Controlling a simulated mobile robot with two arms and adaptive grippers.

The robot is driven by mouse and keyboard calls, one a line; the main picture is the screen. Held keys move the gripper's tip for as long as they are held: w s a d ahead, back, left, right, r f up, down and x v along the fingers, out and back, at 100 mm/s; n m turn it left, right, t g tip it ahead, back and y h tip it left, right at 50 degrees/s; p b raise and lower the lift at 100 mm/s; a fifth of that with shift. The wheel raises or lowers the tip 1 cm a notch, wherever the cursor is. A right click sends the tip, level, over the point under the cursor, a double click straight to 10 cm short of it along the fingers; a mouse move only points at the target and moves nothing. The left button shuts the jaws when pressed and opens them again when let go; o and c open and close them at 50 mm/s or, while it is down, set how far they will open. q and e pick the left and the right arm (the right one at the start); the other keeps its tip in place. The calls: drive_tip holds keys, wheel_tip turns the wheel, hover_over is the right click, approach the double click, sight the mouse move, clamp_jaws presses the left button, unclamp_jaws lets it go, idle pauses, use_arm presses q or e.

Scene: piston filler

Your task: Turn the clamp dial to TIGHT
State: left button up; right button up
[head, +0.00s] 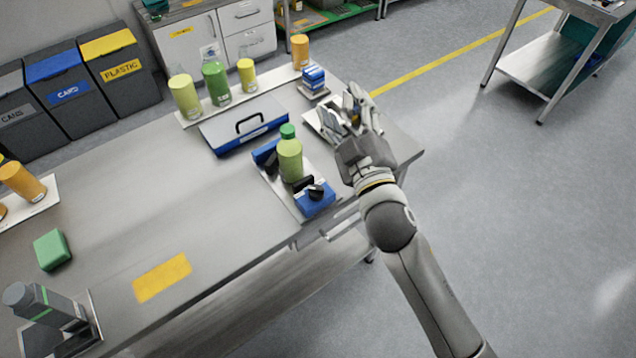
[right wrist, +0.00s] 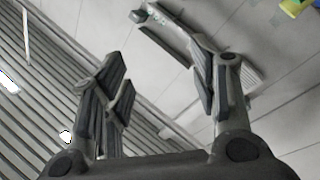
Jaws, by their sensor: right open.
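The clamp dial (head: 316,191) is a small black knob on top of a blue block (head: 314,205) at the near end of a grey plate. Its setting is too small to read. A green bottle (head: 290,160) with a green cap stands upright on the same plate, with black and blue clamp parts close around it. My right gripper (head: 355,112) is above the table's right end, beyond and to the right of the dial, apart from it. In the right wrist view its fingers (right wrist: 160,82) are spread with nothing between them. My left gripper is not in view.
A tray (head: 318,124) lies under my right gripper, beside a small blue stack (head: 313,78).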

drive_tip(key=s+a+r+n+g+y, duration=0.2)
drive_tip(key=a+r+n+y, duration=0.3)
drive_tip(key=a+n+y, duration=0.25)
drive_tip(key=s+a+r+n+g+y, duration=0.3)
drive_tip(key=a+r+n+y, duration=0.2)
drive_tip(key=a+n+y, duration=0.3)
drive_tip(key=s+a+n+g+y, duration=0.1)
drive_tip(key=s+a+n+g, duration=0.4)
drive_tip(key=n+g, duration=0.45)
drive_tip(key=n+g+h, duration=0.5)
drive_tip(key=n+h, duration=0.8)
drive_tip(key=h, duration=0.9)
hover_over(318, 191)
wheel_tip(318, 191, down, 21)
drive_tip(key=shift+t+y, duration=0.25)
wheel_tip(318, 191, down, 9)
drive_tip(key=p, duration=0.3)
drive_tip(key=shift+f, duration=1.05)
